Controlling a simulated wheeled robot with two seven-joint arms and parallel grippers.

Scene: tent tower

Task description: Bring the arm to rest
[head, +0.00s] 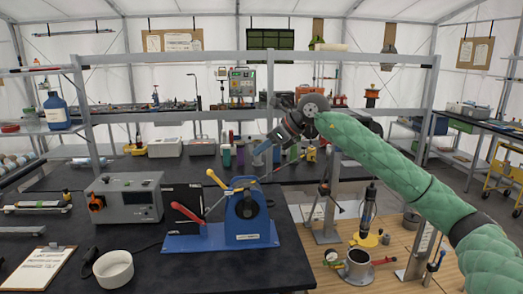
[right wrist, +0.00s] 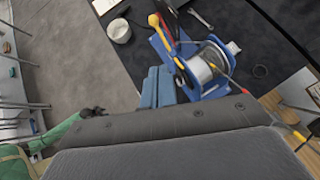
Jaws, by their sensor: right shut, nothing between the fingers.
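My right arm (head: 385,165) in its green quilted sleeve comes in from the right and reaches over the bench. My right gripper (head: 259,154) hangs in the air above the blue winch-like device (head: 245,215), apart from it. Its blue fingers are together and empty. They also show in the right wrist view (right wrist: 158,84), with the blue device (right wrist: 205,70) to their right, beyond them. My left gripper is in neither view.
The black bench (head: 210,270) bears a grey meter box (head: 130,198), a white bowl (head: 114,268) and a clipboard (head: 40,268). A metal shelf frame (head: 330,57) spans behind.

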